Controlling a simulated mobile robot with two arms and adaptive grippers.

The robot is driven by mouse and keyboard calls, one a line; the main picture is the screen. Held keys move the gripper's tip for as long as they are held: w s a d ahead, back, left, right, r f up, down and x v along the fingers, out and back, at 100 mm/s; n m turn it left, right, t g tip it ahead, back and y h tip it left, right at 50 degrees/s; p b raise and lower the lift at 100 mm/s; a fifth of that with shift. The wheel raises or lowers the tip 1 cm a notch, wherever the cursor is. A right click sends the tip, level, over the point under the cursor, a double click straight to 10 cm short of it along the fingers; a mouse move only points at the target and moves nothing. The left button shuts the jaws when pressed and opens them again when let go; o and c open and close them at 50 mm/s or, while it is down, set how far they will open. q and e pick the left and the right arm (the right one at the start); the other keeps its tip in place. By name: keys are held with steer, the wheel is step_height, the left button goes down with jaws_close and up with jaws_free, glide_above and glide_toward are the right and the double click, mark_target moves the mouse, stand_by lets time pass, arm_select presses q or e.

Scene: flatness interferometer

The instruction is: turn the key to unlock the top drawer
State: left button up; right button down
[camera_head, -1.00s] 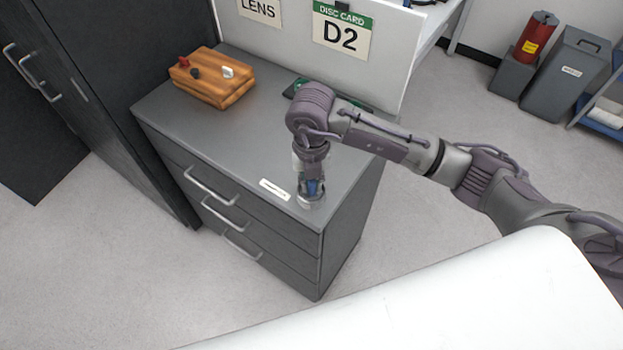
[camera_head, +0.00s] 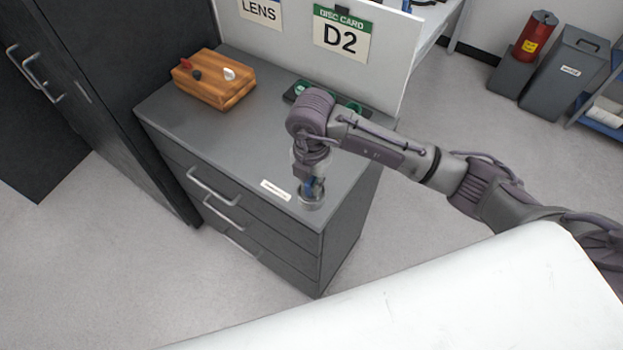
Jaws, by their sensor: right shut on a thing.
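A dark grey drawer cabinet (camera_head: 240,155) stands against a white partition, with several drawers on its front. The top drawer (camera_head: 203,183) is closed and has a silver bar handle. My right gripper (camera_head: 311,200) points down at the cabinet top near its front right corner. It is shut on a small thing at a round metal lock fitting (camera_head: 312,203). The key itself is hidden by the fingers, and how far it is turned cannot be seen. My left gripper is not in view.
A wooden block (camera_head: 213,82) with red, black and white knobs sits on the cabinet's back left. A dark tray with green items (camera_head: 300,88) lies behind my right wrist. A white label (camera_head: 276,190) is beside the lock. A dark locker (camera_head: 105,100) stands close on the left.

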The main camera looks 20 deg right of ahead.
stand_by(0.3)
steer(key=shift+r+m+p, duration=0.1)
steer(key=shift+m+p, duration=0.4)
steer(key=shift+m, duration=0.5)
steer(key=c, duration=1.6)
jaws_free()
steer(key=shift+m, duration=0.3)
steer(key=o, duration=0.5)
steer(key=shift+o, duration=0.2)
step_height(320, 180, up, 12)
steer(key=shift+f, duration=0.15)
